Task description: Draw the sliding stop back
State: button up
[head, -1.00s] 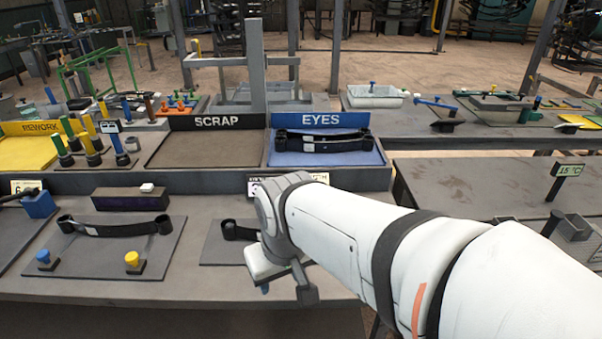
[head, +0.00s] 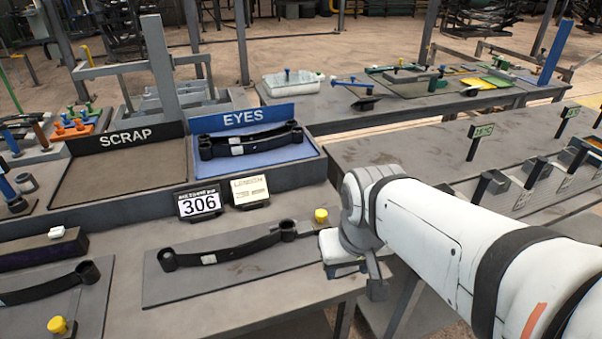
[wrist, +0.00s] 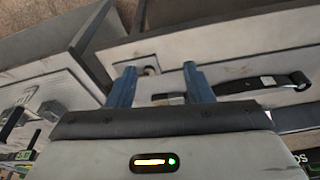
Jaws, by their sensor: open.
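I cannot tell for certain which part is the sliding stop. Several grey upright blocks stand in a slotted metal rack (head: 530,188) at the right in the head view, partly cut by the frame edge and my arm. My gripper (wrist: 160,86) shows two blue fingers apart in the wrist view, with nothing held between them. In the head view my wrist hangs by the front bench's right edge, and the fingers are hidden there. A black leaf spring (head: 225,248) with an eye at each end lies on a grey plate beside it, next to a yellow knob (head: 321,215).
A blue EYES tray (head: 290,155) holds another spring. The SCRAP tray (head: 115,180) is empty. A dark box (head: 35,254) is at left. The right bench top (head: 400,145) has clear room.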

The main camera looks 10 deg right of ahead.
aim_at(320, 221)
jog(key=u, duration=1.15)
jog(key=k, duration=0.95)
jog(key=z, duration=0.8)
jog(key=i, duration=1)
